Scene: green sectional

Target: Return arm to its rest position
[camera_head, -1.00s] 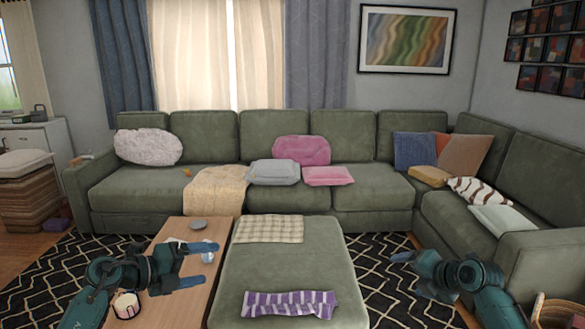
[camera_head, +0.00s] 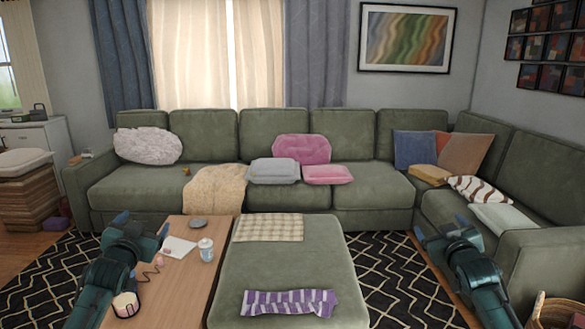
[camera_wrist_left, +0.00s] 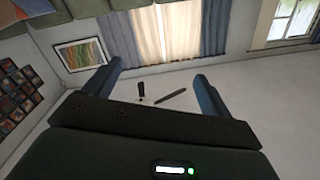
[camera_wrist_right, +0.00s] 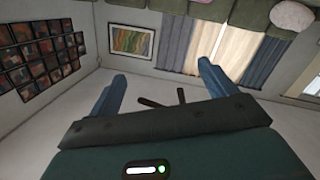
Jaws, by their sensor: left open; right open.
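My left gripper (camera_head: 143,224) is raised over the left edge of the wooden coffee table (camera_head: 195,290), its fingers pointing away and up. It is open and empty; the left wrist view shows its two blue fingers (camera_wrist_left: 158,70) spread with nothing between them. My right gripper (camera_head: 440,226) is raised at the right, over the patterned rug in front of the sofa. It is open and empty too, its fingers (camera_wrist_right: 161,69) apart in the right wrist view. Both arms stand nearly mirrored, touching nothing that I can see.
The coffee table bears a white cup (camera_head: 206,250), a notepad (camera_head: 179,247), a grey disc (camera_head: 198,222) and a candle (camera_head: 126,305). A green ottoman (camera_head: 290,268) with a striped cloth (camera_head: 288,303) stands between my arms. A basket (camera_head: 558,313) is at lower right.

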